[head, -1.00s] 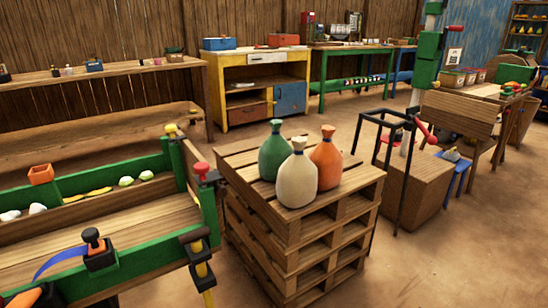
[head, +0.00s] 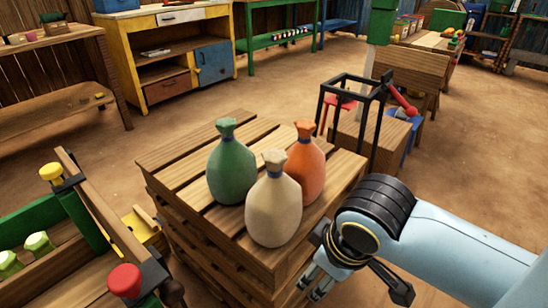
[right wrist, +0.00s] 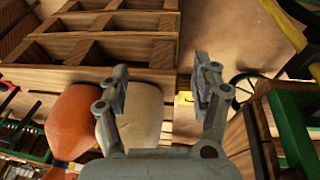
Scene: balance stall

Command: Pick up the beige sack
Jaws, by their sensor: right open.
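The beige sack (head: 273,205) stands upright on top of a stack of wooden pallets (head: 180,170), near the front corner. A green sack (head: 231,170) stands behind it to the left and an orange sack (head: 307,165) behind it to the right. My right gripper (head: 320,280) is open and empty, in front of the stack, lower right of the beige sack and apart from it. In the right wrist view the beige sack (right wrist: 143,108) shows partly behind the left finger, with the orange sack (right wrist: 70,122) beside it. My left gripper is out of view.
A green-sided wooden bench with a red knob (head: 124,280) stands close at the lower left. A black-framed cart (head: 350,115) with a wooden box is right behind the stack. Open floor lies beyond the pallets.

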